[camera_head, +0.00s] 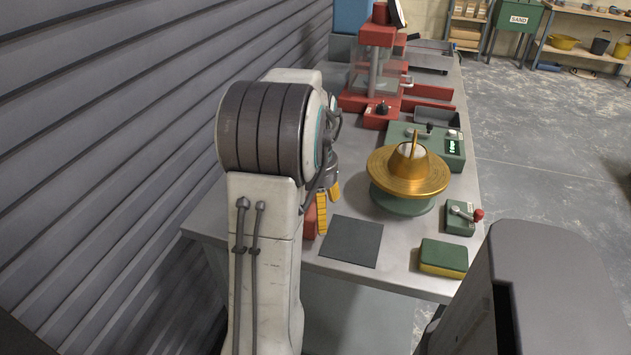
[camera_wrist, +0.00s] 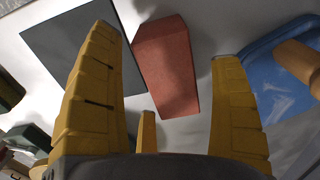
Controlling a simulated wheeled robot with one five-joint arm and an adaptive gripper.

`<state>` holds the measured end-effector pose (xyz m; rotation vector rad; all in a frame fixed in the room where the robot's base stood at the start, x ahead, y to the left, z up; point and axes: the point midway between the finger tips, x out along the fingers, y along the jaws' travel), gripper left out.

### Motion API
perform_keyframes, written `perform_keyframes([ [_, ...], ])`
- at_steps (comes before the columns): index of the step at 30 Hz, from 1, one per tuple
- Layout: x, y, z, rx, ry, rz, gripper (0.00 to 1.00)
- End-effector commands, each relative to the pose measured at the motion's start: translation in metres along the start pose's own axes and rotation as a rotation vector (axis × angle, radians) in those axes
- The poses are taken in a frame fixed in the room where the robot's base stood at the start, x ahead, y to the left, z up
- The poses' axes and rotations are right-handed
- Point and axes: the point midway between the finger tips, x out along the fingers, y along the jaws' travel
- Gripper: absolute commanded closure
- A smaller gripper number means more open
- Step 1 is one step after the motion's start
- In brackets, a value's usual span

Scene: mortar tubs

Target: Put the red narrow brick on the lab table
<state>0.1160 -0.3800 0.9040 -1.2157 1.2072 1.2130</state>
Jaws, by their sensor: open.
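The red narrow brick (camera_wrist: 166,65) lies on the pale grey top of the lab table (camera_head: 300,258). In the wrist view it is tapered by perspective and shows between my spread fingers. In the head view only a bit of the red brick (camera_head: 310,222) shows, beside my yellow fingers and mostly hidden by my arm. My gripper (camera_wrist: 166,48) is open and empty, with its yellow fingers on either side of the brick in the picture. It also shows in the head view (camera_head: 328,203), low over the table. I cannot tell whether the fingers touch the brick.
A dark square mat (camera_head: 350,241) lies right of the brick. A green and yellow sponge-like block (camera_head: 443,257), a gold pan (camera_head: 408,176) on a green base and a red-knobbed switch (camera_head: 463,216) stand farther right. A blue tray (camera_wrist: 279,75) is near the brick. A ribbed wall (camera_head: 110,130) stands left.

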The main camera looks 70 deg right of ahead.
Motion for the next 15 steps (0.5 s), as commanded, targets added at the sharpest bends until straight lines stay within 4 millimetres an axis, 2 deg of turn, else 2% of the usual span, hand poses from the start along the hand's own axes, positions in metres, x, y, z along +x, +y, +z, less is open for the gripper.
perform_keyframes([
  [1, -0.012, 0.000, -0.001, 0.000, 0.003, 0.000, 0.15],
  [6, -0.041, 0.000, -0.001, 0.000, 0.003, 0.000, 0.15],
  [15, -0.079, 0.001, -0.001, 0.000, 0.001, 0.000, 0.15],
])
